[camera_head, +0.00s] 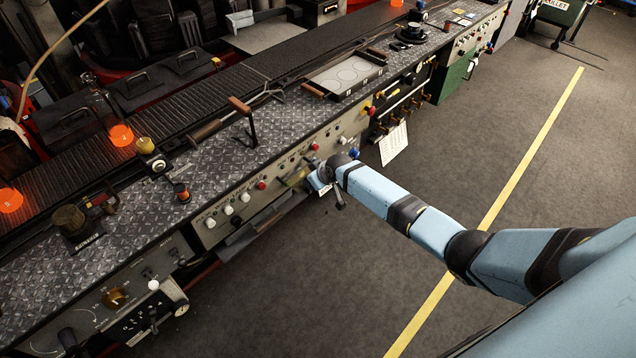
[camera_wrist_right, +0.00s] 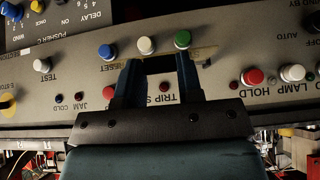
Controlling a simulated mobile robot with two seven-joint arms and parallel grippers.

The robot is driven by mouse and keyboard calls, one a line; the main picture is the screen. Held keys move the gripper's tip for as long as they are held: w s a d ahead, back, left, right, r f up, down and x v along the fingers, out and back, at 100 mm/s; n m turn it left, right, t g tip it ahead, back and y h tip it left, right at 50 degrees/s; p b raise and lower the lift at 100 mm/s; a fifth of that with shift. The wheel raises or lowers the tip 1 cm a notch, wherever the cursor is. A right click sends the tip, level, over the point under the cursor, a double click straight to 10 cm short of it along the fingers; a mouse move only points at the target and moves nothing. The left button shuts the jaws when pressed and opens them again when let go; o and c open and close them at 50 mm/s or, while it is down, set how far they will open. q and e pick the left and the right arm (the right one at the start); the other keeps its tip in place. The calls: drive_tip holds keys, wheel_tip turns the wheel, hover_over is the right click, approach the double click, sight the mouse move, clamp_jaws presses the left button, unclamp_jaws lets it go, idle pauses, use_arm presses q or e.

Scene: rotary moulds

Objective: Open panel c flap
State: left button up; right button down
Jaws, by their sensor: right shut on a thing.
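The grey control panel (camera_head: 272,180) with buttons runs along the front of the bench. A small tan, brass-coloured flap (camera_head: 296,178) shows on its face beside my right gripper (camera_head: 314,182). My right arm reaches in from the right to it. In the right wrist view, the two dark fingers of the right gripper (camera_wrist_right: 159,68) press against the panel (camera_wrist_right: 215,75), below a white and a green button. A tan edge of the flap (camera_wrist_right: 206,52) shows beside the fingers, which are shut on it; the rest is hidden. Its panel letter cannot be read. My left gripper is not in view.
Red, white and blue buttons surround the fingers, among them a red button (camera_wrist_right: 253,77) on the right. A dark ledge (camera_head: 262,220) juts out under the panel. A white paper sheet (camera_head: 394,145) hangs further right. The floor (camera_head: 400,270) in front is clear.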

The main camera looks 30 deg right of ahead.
drive_tip(key=shift+w+a+r+g+h+p, duration=0.1)
drive_tip(key=shift+w+r+g+h+p, duration=0.15)
drive_tip(key=shift+r+g, duration=0.25)
drive_tip(key=shift+w+a+r+g+h+p, duration=0.1)
drive_tip(key=shift+r+g+h+p, duration=0.1)
drive_tip(key=shift+r+g, duration=0.25)
drive_tip(key=shift+w+r+g+h, duration=0.25)
drive_tip(key=shift+w+r+g, duration=0.05)
drive_tip(key=shift+g, duration=0.55)
drive_tip(key=shift+w+a+r+g+h, duration=0.15)
drive_tip(key=shift+w+r+g+h, duration=0.2)
drive_tip(key=shift+g, duration=0.45)
drive_tip(key=shift+w+a+r+g+h+b, duration=0.25)
drive_tip(key=shift+w+r+g+b, duration=0.15)
drive_tip(key=shift+g+b, duration=0.6)
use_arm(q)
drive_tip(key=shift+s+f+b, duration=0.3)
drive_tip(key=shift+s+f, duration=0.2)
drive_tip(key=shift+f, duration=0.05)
use_arm(e)
drive_tip(key=shift+w+r+g, duration=0.1)
drive_tip(key=shift+w+g, duration=0.1)
drive_tip(key=shift+g, duration=0.1)
drive_tip(key=c, duration=0.8)
unclamp_jaws()
drive_tip(key=shift+o, duration=0.2)
